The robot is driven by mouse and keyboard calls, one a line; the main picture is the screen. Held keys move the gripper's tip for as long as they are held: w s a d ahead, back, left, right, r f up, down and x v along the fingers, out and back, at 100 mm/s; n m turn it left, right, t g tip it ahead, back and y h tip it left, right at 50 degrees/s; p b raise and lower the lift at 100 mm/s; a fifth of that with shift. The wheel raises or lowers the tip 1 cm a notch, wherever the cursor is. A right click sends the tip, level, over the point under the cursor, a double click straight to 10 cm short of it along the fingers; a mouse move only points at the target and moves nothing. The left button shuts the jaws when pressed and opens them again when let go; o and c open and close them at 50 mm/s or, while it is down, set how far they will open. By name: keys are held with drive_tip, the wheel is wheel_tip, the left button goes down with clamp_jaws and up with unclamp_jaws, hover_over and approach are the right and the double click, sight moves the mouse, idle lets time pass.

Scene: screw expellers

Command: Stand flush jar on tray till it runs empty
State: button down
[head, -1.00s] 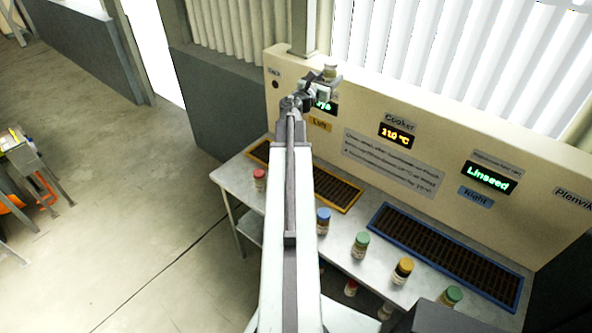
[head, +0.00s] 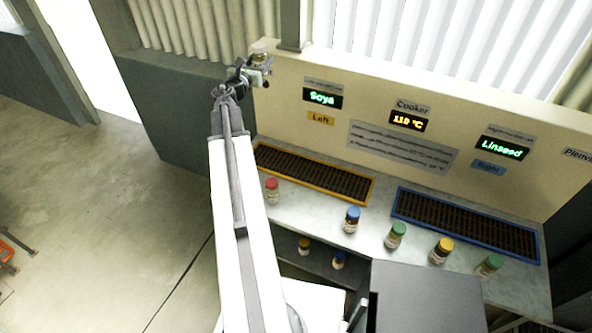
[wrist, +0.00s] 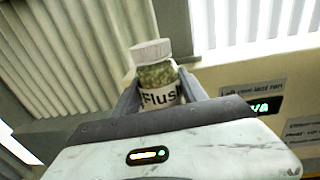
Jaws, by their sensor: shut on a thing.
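My gripper (head: 258,68) is shut on the flush jar (head: 259,50) and holds it high, at the left end of the panel's top edge. In the wrist view the jar (wrist: 157,75) stands between the fingers, slightly tilted in the picture, with a pale lid, greenish contents and a white label reading "Flus", its end hidden by a finger. Two dark grated trays lie on the bench: the left tray (head: 257,146) has an orange rim, the right tray (head: 398,205) a blue rim. The left display (head: 322,97) reads Soya, the right display (head: 502,148) Linseed.
Along the bench front stand a red-lidded jar (head: 272,190), a blue-lidded jar (head: 352,220), a yellow-lidded jar (head: 441,251) and two green-lidded jars (head: 395,235) (head: 489,266). More jars sit on the shelf below. The cooker display (head: 407,121) reads 110 °C. Both gratings look clear.

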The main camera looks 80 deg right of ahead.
sight(276, 160)
drive_tip(key=s+a+f+m+g+b, duration=0.1)
drive_tip(key=s+f+g+b, duration=0.1)
drive_tip(key=f+b, duration=1.3)
drive_tip(key=s+a+f+m+g+y+b, duration=0.1)
drive_tip(key=s+f+g+b, duration=0.1)
drive_tip(key=f+b, duration=1.3)
drive_tip(key=shift+f+m+b, duration=0.3)
drive_tip(key=shift+m+b, duration=0.05)
drive_tip(key=shift+m, duration=0.05)
wheel_tip(276, 160, down, 10)
drive_tip(key=b, duration=1)
drive_tip(key=shift+f, duration=0.2)
drive_tip(key=shift+r, duration=0.25)
drive_tip(key=shift+f, duration=0.2)
drive_tip(key=c, duration=0.6)
unclamp_jaws()
drive_tip(key=shift+r, duration=0.1)
